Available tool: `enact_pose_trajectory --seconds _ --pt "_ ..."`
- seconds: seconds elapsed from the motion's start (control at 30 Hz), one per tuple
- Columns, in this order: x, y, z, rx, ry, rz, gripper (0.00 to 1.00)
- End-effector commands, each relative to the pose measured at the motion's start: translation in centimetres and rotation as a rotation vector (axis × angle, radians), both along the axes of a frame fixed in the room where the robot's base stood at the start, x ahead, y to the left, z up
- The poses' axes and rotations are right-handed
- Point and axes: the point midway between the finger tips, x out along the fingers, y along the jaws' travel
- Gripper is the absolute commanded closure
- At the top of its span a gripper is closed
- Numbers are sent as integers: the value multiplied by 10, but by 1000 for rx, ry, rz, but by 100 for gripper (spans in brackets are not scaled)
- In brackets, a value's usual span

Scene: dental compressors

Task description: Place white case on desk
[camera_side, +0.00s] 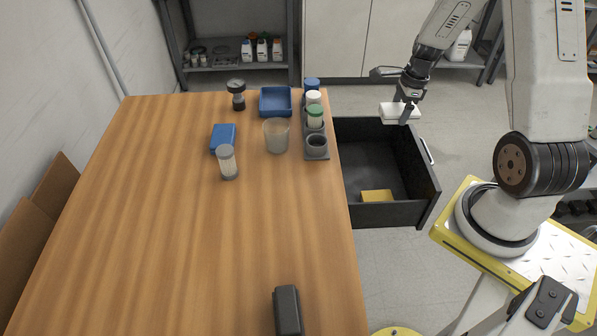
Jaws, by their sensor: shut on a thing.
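My gripper (406,104) is shut on the white case (392,112). The white case is a small flat box, held in the air above the far right part of the open drawer (428,206). The black drawer is pulled out to the right of the desk (160,230), and a yellow box (377,196) lies in it near its front end. The desk is a wooden table filling the left and middle of the view. The gripper fingers partly cover the case.
A dark rack (317,153) with several capped jars stands at the desk's right edge. Near it are a blue tray (275,101), a clear cup (276,136), a blue box (222,137), and two jars (228,163) (237,96). A black case (288,312) lies at the near edge. The desk's middle and left are clear.

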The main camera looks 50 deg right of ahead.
Motion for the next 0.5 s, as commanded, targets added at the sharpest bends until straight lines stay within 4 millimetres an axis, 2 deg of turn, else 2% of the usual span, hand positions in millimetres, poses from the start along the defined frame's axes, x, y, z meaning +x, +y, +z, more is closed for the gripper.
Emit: enact_pose_trajectory --seconds 0.03,0.37,0.5 --pt "1 -1 12 -4 -3 1 71" --pt "0 0 62 -3 -3 0 71" --pt "13 22 59 0 1 81 71"
